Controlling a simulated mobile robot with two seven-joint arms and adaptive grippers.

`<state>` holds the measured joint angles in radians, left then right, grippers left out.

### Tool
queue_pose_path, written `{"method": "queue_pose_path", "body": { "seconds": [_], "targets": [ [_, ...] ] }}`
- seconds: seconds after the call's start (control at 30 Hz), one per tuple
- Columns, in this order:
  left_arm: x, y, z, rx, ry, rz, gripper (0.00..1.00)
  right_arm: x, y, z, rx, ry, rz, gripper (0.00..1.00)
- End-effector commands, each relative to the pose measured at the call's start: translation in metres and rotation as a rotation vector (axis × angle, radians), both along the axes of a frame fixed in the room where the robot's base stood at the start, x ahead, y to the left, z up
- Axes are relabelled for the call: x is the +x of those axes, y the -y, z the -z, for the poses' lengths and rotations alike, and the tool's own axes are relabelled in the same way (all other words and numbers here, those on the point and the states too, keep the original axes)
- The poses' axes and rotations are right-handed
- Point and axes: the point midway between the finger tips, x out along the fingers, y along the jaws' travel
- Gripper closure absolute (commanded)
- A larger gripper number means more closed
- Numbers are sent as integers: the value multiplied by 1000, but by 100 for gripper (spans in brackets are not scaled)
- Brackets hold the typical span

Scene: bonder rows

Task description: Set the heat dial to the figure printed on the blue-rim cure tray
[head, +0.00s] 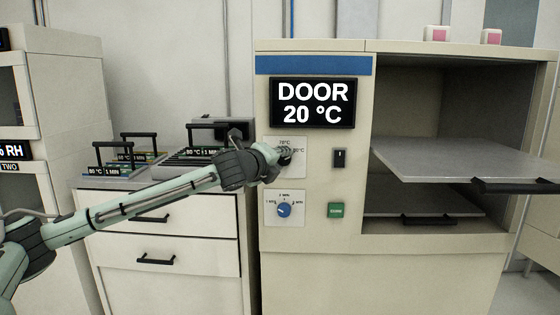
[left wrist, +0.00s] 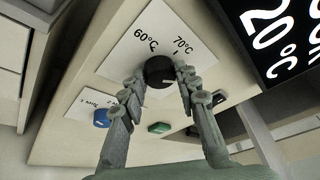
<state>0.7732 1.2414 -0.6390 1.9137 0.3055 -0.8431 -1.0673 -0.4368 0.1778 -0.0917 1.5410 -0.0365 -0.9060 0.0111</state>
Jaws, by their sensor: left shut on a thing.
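The heat dial (left wrist: 159,71) is a dark round knob on a white plate marked 60°C and 70°C in the left wrist view. In the head view its plate (head: 297,170) is partly hidden by my left gripper (head: 283,155). My left gripper (left wrist: 158,82) is shut on the dial, one finger on each side. I cannot tell which figure the dial points to. Small trays with black handles (head: 108,171) stand on the cabinet at left. Their labels show °C and MIN figures, too small to read surely, and I cannot tell for sure which rim is blue. My right gripper is not in view.
The oven display (head: 312,103) reads DOOR 20 °C. Below the heat dial is a blue dial (head: 284,210) with MIN marks. A green button (head: 335,210) and a black switch (head: 339,158) are at its right. An oven shelf (head: 455,160) sticks out at right.

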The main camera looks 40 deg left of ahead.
Motion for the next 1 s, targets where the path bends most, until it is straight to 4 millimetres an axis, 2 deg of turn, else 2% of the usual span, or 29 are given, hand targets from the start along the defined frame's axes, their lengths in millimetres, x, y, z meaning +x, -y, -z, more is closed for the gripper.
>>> {"method": "queue_pose_path", "body": {
  "seconds": [0.47, 0.5, 0.63, 0.67, 1.0],
  "targets": [
    [0, 1, 1, 13, -9, 1, 98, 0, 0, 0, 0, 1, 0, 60],
    [0, 1, 1, 13, -9, 1, 67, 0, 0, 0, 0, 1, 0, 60],
    [0, 1, 1, 13, -9, 1, 50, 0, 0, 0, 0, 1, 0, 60],
    [0, 1, 1, 13, -9, 1, 48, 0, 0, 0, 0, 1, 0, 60],
    [-3, 0, 0, 13, -7, 0, 48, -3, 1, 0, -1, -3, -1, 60]
  ]
}}
